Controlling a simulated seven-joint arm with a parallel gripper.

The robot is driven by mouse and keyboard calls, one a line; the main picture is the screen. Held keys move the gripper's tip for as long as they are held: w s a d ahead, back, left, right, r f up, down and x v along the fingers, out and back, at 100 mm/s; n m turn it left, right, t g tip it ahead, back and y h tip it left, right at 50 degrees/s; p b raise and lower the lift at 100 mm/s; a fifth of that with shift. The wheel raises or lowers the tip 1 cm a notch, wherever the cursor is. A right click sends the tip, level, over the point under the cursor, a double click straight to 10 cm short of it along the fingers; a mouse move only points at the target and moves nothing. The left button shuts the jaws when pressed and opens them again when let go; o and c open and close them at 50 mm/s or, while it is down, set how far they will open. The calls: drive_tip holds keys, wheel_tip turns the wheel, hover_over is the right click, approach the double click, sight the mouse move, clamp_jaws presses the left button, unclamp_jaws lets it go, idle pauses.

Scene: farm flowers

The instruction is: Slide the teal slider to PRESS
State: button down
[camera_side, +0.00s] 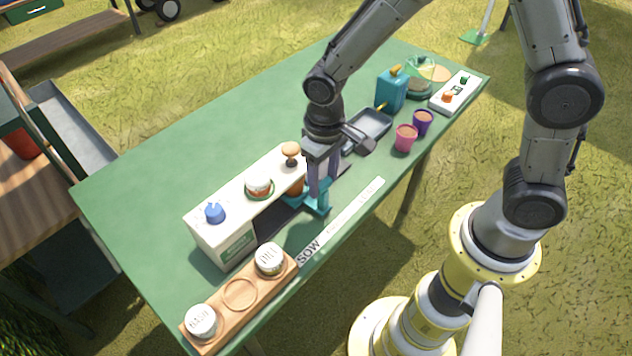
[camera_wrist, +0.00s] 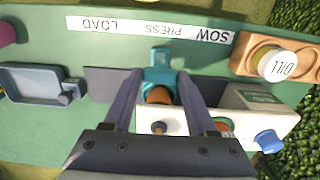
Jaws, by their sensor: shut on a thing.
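The teal slider (camera_side: 318,207) sits on the green table in front of the white press box (camera_side: 222,240). It also shows in the wrist view (camera_wrist: 161,56), its small front tab pointing at the label strip (camera_wrist: 110,25) beside the word PRESS. An orange-brown pot (camera_side: 296,187) rides in the slider, partly under the box; it shows between my fingers in the wrist view (camera_wrist: 158,95). My gripper (camera_side: 320,192) points down with its fingers on either side of the slider, shut on it. In the wrist view my gripper (camera_wrist: 160,76) partly hides the slider's sides.
A wooden holder (camera_side: 240,295) with white-lidded jars stands at the SOW end. A dark tray (camera_side: 367,131), a pink cup (camera_side: 405,138), a purple cup (camera_side: 423,122) and a teal can (camera_side: 391,91) stand towards the LOAD end. The back left of the table is bare.

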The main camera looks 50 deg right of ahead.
drive_tip(key=shift+c, duration=1)
unclamp_jaws()
wheel_tip(320, 180, up, 14)
drive_tip(key=s+d+r+m+t, duration=0.2)
drive_tip(key=s+d+r+t, duration=0.1)
drive_tip(key=s+d+r, duration=0.4)
drive_tip(key=s+d+f+n+t, duration=0.1)
drive_tip(key=s+d, duration=0.3)
drive_tip(key=s, duration=0.5)
drive_tip(key=shift+d+f+n+t, duration=0.2)
drive_tip(key=shift+f+n+t, duration=0.25)
drive_tip(key=shift+t, duration=0.35)
